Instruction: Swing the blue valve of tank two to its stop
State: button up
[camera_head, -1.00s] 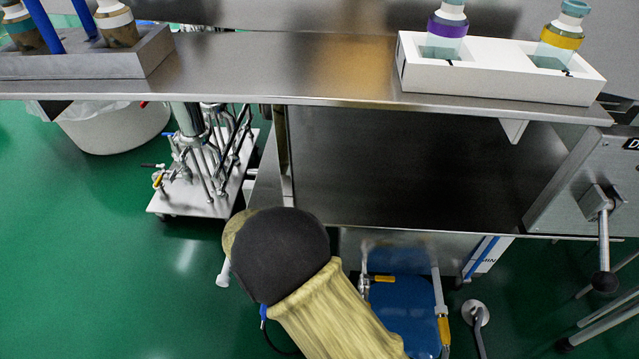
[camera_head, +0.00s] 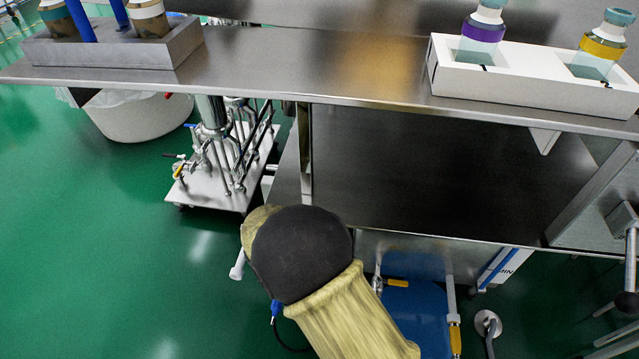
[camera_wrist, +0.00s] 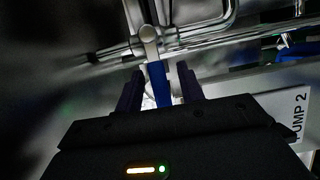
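In the wrist view, a blue valve handle (camera_wrist: 158,82) hangs below a round metal pivot on a steel pipe (camera_wrist: 110,51). My gripper (camera_wrist: 160,84) has one dark finger on each side of the blue handle, spread apart. A gap shows between the handle and the right finger; contact on the left side is unclear. A panel beside it carries a "PUMP 2" label (camera_wrist: 299,115). In the head view my own arm covers the gripper and the valve.
A steel bench (camera_head: 330,75) spans the head view, with a white bottle holder (camera_head: 520,85) at right and a grey holder (camera_head: 110,48) at left. A white cart with pipes (camera_head: 215,185) and a white bin (camera_head: 135,115) stand left. Green floor is open at lower left.

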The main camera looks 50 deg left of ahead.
jog(key=p+v, duration=0.4)
jog(key=v, duration=1.3)
jog(key=shift+s+p, duration=0.25)
jog(key=shift+p, duration=0.15)
jog(key=shift+w, duration=0.1)
